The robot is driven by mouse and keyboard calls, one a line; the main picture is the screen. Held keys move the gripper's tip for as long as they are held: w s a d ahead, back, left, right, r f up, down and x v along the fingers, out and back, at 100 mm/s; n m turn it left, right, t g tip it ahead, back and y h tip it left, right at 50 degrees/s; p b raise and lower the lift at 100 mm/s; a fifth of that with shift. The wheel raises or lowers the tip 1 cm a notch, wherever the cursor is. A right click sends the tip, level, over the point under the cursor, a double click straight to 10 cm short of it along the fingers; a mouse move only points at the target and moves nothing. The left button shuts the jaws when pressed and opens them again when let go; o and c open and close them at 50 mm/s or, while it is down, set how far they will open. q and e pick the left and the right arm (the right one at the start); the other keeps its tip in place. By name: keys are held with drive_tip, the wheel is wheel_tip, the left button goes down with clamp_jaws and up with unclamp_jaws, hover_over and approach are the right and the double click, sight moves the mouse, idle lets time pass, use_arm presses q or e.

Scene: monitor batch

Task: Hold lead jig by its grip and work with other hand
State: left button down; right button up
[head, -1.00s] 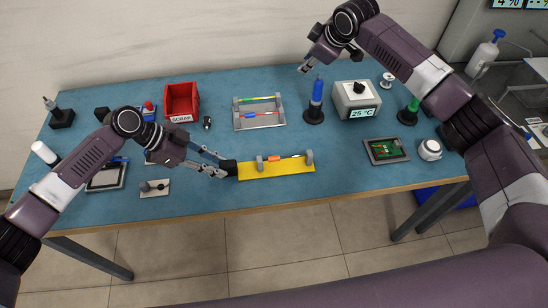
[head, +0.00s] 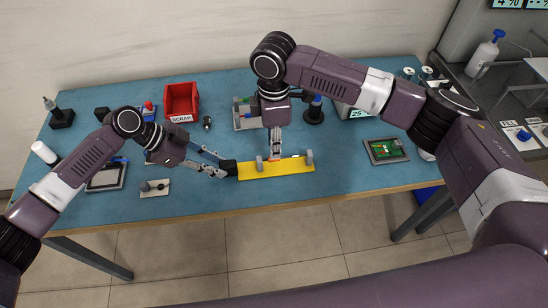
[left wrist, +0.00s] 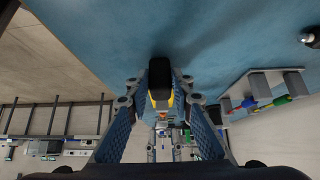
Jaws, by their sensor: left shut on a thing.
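The yellow lead jig (head: 275,170) lies near the table's front edge, with two grey posts and an orange lead between them, partly hidden by my right gripper. Its black grip (head: 229,167) is at its left end. My left gripper (head: 222,168) is shut on this grip. In the left wrist view the black grip (left wrist: 159,73) sits between the fingers. My right gripper (head: 275,156) points down at the jig, just right of its left post. Its fingers look close together, but I cannot tell whether they are shut or touch the lead.
A grey rack (head: 240,121) with coloured leads stands behind the jig, partly hidden by my right arm. A red scrap bin (head: 181,101) is at the back. A blue-tipped tool in a stand (head: 314,112) and a green board (head: 386,150) are to the right.

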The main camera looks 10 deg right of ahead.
drive_tip(key=shift+f, duration=2.4)
clamp_jaws()
